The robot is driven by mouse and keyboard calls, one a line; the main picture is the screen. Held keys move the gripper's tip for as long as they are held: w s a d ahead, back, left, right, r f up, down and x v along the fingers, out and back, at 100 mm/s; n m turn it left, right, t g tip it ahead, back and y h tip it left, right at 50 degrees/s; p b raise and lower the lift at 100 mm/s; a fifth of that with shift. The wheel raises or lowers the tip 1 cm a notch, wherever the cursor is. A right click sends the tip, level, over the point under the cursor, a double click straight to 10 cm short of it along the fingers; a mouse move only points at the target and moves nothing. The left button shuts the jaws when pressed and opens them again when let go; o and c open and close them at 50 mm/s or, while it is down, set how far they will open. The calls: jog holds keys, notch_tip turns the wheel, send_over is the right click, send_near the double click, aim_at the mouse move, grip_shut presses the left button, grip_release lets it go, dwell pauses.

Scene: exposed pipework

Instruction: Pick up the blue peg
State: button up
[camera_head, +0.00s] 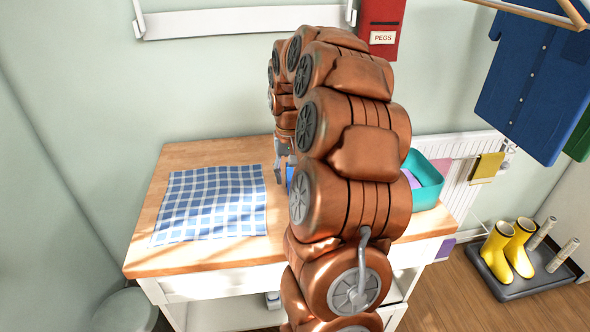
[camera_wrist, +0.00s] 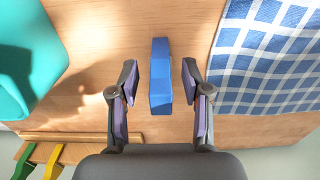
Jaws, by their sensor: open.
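The blue peg (camera_wrist: 160,78) stands out in the wrist view as a long blue block on the wooden tabletop. My gripper (camera_wrist: 160,84) is open, with one finger on each side of the peg and a visible gap on both sides. In the head view my gripper (camera_head: 282,160) hangs over the table, partly hidden by my arm. A small bit of the blue peg (camera_head: 290,173) shows there beside the fingers; my arm hides the rest.
A blue checked cloth (camera_head: 212,203) lies left of the gripper on the wooden table (camera_head: 205,256). A teal bin (camera_head: 430,181) stands at the table's right side. In the wrist view, a green peg (camera_wrist: 25,160) and a yellow peg (camera_wrist: 54,160) are at the lower left.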

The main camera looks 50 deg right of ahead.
jog(key=shift+f, duration=0.35)
jog(key=shift+c, duration=0.4)
grip_shut()
jog(key=shift+r, duration=0.1)
